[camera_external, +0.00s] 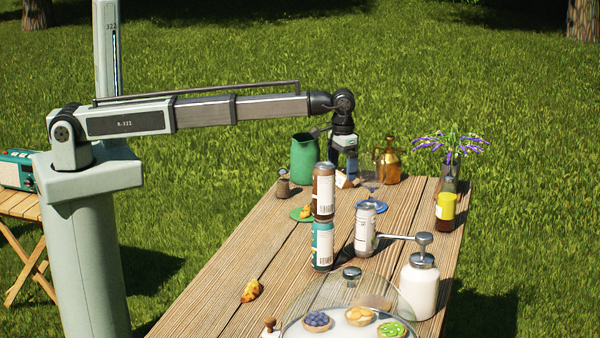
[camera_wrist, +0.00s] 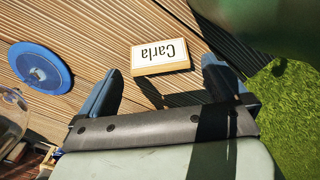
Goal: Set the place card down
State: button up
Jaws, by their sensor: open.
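The place card (camera_wrist: 162,55) is a small block with a white face reading "Carla", upside down in the wrist view, and a yellow wooden edge. It rests on the table (camera_wrist: 100,25) near the far edge. In the external view the card (camera_external: 342,181) shows small, partly hidden below my gripper (camera_external: 348,172). In the wrist view my gripper (camera_wrist: 163,70) is open, with its two blue fingers apart. The card lies ahead of the gap between them, and no finger visibly touches it. I cannot tell the exact height of the fingertips above the table.
A blue disc (camera_wrist: 40,67) lies nearby. Stacked cans (camera_external: 323,190), a white can (camera_external: 365,230) and a pump bottle (camera_external: 420,287) stand nearer. The left front tabletop is mostly clear.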

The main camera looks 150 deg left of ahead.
notch_tip(320, 180, up, 10)
jog(key=shift+f, duration=0.2)
dwell(0.3)
